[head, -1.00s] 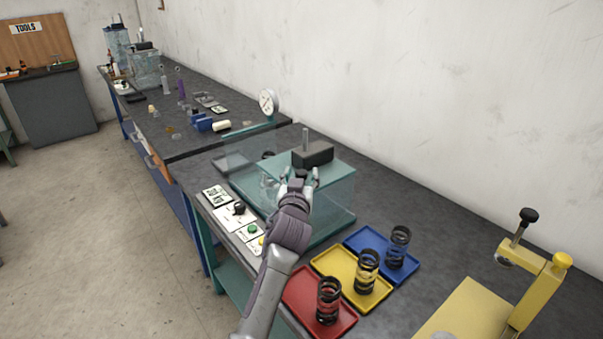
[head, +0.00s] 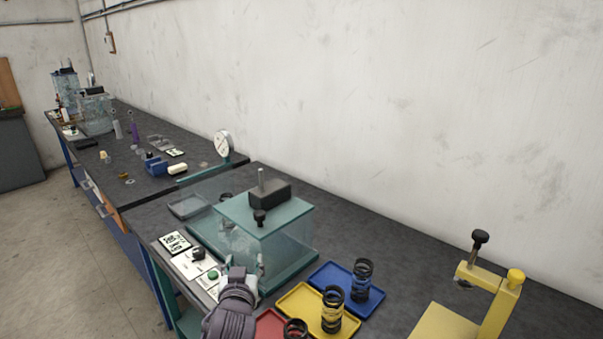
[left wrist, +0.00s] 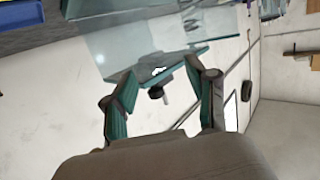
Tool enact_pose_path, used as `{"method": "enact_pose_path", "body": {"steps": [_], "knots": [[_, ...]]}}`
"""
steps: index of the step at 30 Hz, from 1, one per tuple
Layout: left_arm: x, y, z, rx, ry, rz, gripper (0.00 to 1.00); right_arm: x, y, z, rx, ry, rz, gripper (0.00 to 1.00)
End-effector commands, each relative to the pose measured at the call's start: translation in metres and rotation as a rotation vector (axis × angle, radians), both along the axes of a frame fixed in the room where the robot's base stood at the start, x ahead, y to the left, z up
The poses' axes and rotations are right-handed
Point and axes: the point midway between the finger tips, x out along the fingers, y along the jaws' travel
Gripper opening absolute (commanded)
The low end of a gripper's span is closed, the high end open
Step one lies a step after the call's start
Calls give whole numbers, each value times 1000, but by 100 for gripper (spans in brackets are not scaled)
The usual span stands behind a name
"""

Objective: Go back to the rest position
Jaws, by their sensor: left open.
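My left gripper (head: 243,275) is in the lower middle of the head view, beside the front of the glass box and near the control panel. Its fingers are apart and nothing shows between them; the left wrist view also shows the open fingers (left wrist: 160,82). The glass box (head: 285,253) has a teal lid (head: 235,206) carrying a black block with a metal post (head: 269,194) and a black knob (head: 260,217). The box also shows, tilted, beyond the fingers in the left wrist view (left wrist: 135,42). My right gripper is not in view.
Black springs stand upright on a blue tray (head: 325,272), a yellow tray (head: 292,299) and a red tray (head: 266,325), right of my gripper. A yellow press (head: 487,300) stands at the right. The control panel (head: 190,264) lies left of the box. A dial gauge (head: 222,143) is farther back.

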Motion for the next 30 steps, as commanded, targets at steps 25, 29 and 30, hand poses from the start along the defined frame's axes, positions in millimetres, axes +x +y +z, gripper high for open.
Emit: {"method": "enact_pose_path", "body": {"steps": [25,29,30], "knots": [[-350,25,-170,22,1040,-239,57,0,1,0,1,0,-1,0],[-363,23,-186,25,1093,-266,57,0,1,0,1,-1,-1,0],[-360,23,-195,23,1096,-266,57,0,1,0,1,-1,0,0]]}}
